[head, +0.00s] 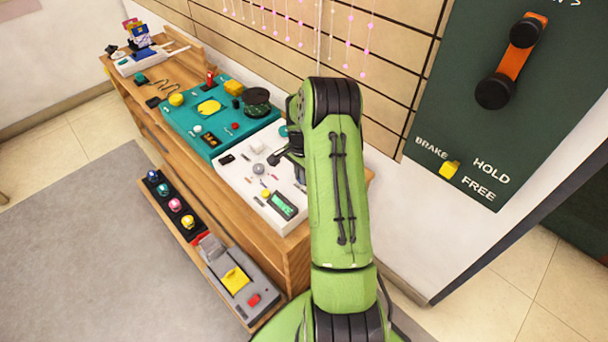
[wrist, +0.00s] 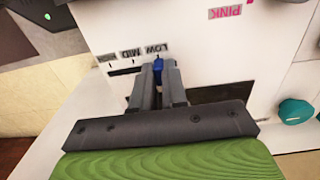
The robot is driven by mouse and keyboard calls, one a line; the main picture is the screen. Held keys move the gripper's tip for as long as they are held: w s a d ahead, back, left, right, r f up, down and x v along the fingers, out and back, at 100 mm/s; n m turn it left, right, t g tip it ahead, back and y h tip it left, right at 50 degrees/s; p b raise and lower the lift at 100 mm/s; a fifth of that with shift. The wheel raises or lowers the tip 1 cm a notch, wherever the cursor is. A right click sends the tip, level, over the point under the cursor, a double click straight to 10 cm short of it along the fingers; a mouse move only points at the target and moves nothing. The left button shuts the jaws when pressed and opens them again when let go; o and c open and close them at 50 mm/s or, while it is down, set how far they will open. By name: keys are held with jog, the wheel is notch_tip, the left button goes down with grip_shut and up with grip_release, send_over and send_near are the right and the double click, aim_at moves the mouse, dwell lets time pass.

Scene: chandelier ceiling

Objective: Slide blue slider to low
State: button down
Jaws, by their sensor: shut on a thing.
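The blue slider (wrist: 158,66) shows as a small blue knob in the wrist view. It sits between the fingertips of my gripper (wrist: 159,76), which is shut on it. The knob is beside the upside-down LOW label (wrist: 154,48), at the right end of the row. The MID label (wrist: 131,53) and the HIGH label (wrist: 107,58) lie to the left, along a dark slot. In the head view my gripper (head: 275,158) is over the white panel (head: 233,170), and my green arm hides part of that panel and the slider.
The teal panel (head: 180,117) with knobs stands left of the white panel on the wooden bench (head: 298,252). A green digital display (head: 282,204) is near the front. A lower shelf holds several coloured knobs and a grey box (head: 212,248). Grey floor lies in front.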

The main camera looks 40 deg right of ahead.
jog(key=shift+w+r, duration=0.1)
jog(key=shift+w, duration=0.35)
jog(key=shift+s, duration=0.2)
jog(key=c, duration=1.2)
grip_release()
jog(key=shift+w, duration=0.1)
jog(key=shift+o, duration=0.2)
jog(key=shift+r, duration=0.1)
notch_tip(320, 180, up, 16)
jog(key=p, duration=0.4)
jog(key=shift+f+p, duration=0.25)
jog(key=shift+p, duration=0.15)
